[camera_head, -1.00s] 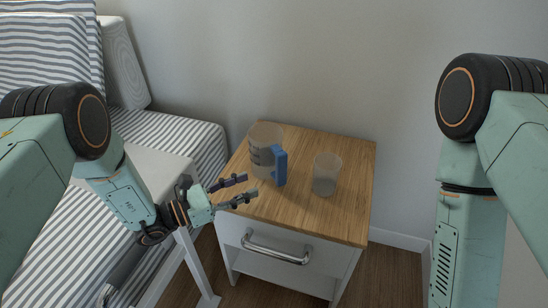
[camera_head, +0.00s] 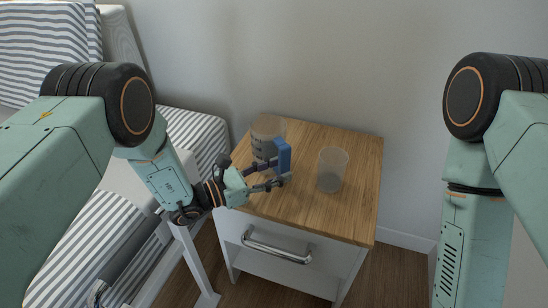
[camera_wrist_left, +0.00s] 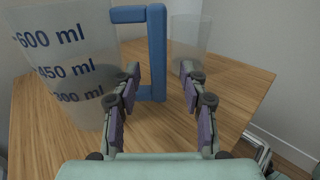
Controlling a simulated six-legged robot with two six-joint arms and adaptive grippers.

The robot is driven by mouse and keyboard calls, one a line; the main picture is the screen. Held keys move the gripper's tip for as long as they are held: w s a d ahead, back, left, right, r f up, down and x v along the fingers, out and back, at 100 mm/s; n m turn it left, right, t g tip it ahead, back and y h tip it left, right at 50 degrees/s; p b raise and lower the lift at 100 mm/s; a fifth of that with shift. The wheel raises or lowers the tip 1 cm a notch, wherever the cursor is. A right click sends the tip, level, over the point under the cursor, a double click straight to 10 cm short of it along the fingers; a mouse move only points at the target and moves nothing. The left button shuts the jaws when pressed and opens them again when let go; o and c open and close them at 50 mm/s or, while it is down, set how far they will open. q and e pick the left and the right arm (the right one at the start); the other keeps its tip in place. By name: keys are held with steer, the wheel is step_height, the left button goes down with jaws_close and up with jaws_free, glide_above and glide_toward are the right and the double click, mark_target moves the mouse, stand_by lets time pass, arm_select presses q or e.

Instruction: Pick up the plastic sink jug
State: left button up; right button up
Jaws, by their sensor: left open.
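The plastic jug (camera_head: 265,136) is clear with a blue handle (camera_head: 284,156) and stands upright on the wooden top of a small cabinet. In the left wrist view the jug (camera_wrist_left: 68,62) shows its millilitre marks, and its blue handle (camera_wrist_left: 157,50) rises just ahead of my fingers. My left gripper (camera_head: 283,168) is open at the handle, with its fingers spread to either side of it. Contact cannot be told. My right gripper is out of view.
A drawer with a metal handle (camera_head: 277,250) is below. A striped bed is at left, a wall behind.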

arm_select(q)
steer(key=shift+w+d, duration=0.1)
steer(key=shift+w, duration=0.05)
jaws_close()
stand_by(0.4)
steer(key=shift+r, duration=0.1)
